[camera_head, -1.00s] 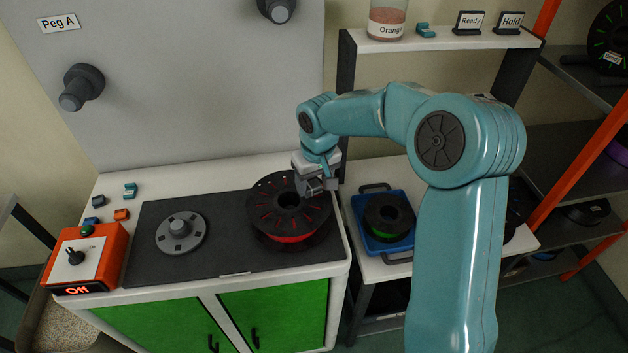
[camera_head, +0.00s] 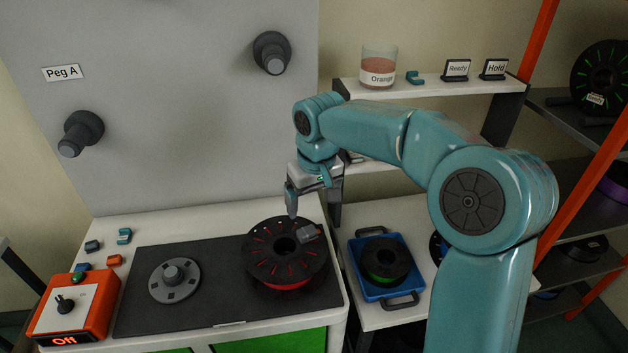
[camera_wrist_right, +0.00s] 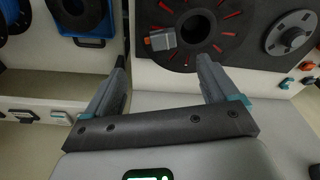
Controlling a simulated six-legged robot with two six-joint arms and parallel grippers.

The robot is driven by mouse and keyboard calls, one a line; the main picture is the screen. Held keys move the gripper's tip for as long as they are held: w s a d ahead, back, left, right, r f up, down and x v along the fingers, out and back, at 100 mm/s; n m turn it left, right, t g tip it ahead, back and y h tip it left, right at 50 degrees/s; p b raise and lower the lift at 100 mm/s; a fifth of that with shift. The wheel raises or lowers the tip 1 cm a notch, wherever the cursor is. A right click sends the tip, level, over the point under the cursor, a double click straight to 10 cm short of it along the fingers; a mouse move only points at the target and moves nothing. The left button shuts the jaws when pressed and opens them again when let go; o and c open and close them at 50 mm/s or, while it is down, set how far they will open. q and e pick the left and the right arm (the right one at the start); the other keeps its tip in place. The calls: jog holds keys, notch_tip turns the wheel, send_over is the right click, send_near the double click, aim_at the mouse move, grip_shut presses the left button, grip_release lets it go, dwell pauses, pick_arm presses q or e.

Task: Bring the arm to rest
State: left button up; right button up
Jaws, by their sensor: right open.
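My right arm comes in from the right in the head view. Its right gripper (camera_head: 313,213) points down above the back edge of the black and red spool (camera_head: 265,262). The jaws are open and apart in the right wrist view (camera_wrist_right: 162,62), with nothing between them. The spool (camera_wrist_right: 222,50) lies flat on the dark mat, with a small grey block (camera_head: 308,233) on its upper face. That block (camera_wrist_right: 160,39) lies beyond the fingertips in the wrist view. My left gripper is not in view.
A round grey hub (camera_head: 174,281) and an orange switch box (camera_head: 75,308) reading "Off" stand left of the spool. A blue tray (camera_head: 373,291) with a black and green spool (camera_head: 386,260) is to the right. Pegs (camera_head: 80,134) stick out from the back panel. A shelf holds a jar (camera_head: 378,66).

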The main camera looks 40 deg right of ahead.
notch_tip(320, 180, up, 6)
jog(key=shift+s, duration=0.4)
jog(key=shift+a, duration=0.1)
